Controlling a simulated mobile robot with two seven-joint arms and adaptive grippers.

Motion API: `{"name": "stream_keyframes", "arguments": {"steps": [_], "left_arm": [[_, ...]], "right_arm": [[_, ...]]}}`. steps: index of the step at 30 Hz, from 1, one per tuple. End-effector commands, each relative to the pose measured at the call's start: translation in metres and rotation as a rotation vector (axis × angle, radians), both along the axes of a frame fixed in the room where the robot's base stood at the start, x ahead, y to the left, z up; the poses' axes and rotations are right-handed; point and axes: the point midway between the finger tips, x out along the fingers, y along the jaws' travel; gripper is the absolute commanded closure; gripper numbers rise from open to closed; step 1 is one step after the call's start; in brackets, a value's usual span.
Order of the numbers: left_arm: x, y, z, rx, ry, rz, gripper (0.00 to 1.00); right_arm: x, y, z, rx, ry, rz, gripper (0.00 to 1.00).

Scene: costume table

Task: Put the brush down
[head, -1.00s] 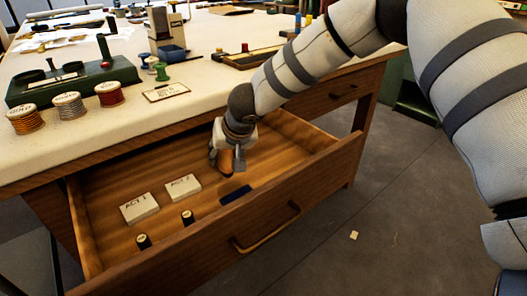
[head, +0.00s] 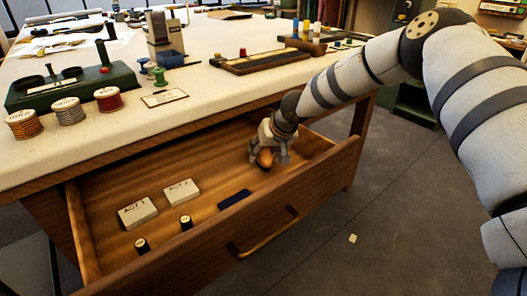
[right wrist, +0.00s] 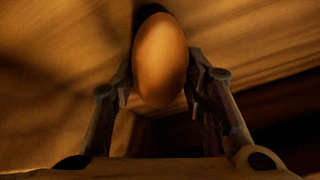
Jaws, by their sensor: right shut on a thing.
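The brush shows as a smooth orange-brown oval piece (head: 265,159), low between the fingers of my right gripper (head: 268,157). My right gripper is inside the open wooden drawer (head: 330,175), toward its right end. In the right wrist view, the gripper (right wrist: 163,85) is shut on the brush (right wrist: 160,60), one finger on each side of the oval. Bristles are not visible. I cannot tell whether the brush touches the drawer floor. My left gripper is not in view.
In the drawer lie two pale labelled blocks (head: 138,213) (head: 181,191), two dark spools (head: 141,245) (head: 186,222) and a dark blue block (head: 235,199). Bare drawer floor surrounds the gripper. The tabletop (head: 215,90) above holds thread spools (head: 107,99) and a green device (head: 70,90).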

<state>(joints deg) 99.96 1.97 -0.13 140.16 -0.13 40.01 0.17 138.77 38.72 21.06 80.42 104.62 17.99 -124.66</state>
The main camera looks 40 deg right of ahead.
Motion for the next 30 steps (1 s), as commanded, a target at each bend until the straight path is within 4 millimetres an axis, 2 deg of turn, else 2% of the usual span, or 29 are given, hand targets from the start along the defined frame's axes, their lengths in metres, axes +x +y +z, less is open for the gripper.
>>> {"name": "stream_keyframes", "arguments": {"steps": [2,3,5,14,17,24,27,30], "left_arm": [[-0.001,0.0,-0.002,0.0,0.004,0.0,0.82],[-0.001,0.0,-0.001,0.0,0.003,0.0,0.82],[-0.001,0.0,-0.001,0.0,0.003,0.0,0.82],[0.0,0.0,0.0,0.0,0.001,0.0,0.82],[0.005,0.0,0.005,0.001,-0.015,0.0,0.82],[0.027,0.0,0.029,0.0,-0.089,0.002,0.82],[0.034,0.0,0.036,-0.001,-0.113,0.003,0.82],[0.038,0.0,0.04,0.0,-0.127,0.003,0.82]], "right_arm": [[0.0,0.0,-0.004,0.001,0.002,0.0,0.83],[0.0,0.0,-0.004,0.001,0.002,0.0,0.54],[0.0,0.0,-0.004,0.0,0.002,-0.001,0.4],[0.0,0.0,-0.001,0.0,0.001,0.0,0.4],[-0.005,0.0,0.014,0.0,-0.003,-0.001,0.4],[-0.04,0.0,0.076,0.003,-0.015,0.001,0.4],[-0.052,0.0,0.093,0.002,-0.013,-0.001,0.4],[-0.061,0.0,0.101,0.002,-0.007,-0.001,0.4]]}}
